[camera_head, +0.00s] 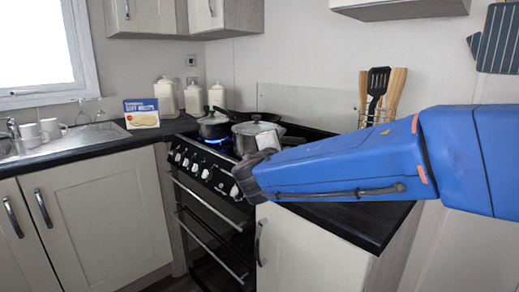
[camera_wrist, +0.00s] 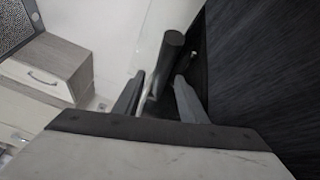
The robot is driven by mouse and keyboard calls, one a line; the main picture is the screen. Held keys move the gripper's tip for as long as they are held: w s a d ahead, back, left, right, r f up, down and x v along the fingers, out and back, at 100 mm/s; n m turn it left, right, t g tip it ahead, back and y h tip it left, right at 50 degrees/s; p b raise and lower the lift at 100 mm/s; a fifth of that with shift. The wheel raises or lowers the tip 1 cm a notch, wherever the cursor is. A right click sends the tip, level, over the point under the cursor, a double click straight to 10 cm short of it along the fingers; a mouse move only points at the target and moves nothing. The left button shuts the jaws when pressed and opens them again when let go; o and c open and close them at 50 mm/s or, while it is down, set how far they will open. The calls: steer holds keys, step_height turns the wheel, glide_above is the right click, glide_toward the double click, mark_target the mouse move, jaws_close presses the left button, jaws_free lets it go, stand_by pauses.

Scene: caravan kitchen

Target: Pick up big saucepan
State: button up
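The big saucepan (camera_head: 250,144) is silver with a lid and sits on the stove's right front part, partly hidden behind my gripper. My gripper (camera_head: 247,176) is at the stove's front right corner, close to the saucepan. In the wrist view, my gripper (camera_wrist: 159,78) has its two grey fingers apart. A dark rounded handle (camera_wrist: 172,52) runs between and beyond the fingers. It looks like the saucepan's handle, and I cannot tell whether either finger touches it.
A smaller lidded pot (camera_head: 214,127) stands on the left over a lit blue flame (camera_head: 216,141). A utensil holder (camera_head: 378,108) is on the back right of the counter. Dark worktop (camera_head: 352,219) lies under my arm. White canisters (camera_head: 193,100) stand in the corner.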

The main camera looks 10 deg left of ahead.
steer(key=shift+w+d, duration=0.15)
steer(key=shift+w, duration=0.85)
jaws_close()
stand_by(0.5)
steer(key=shift+r, duration=0.1)
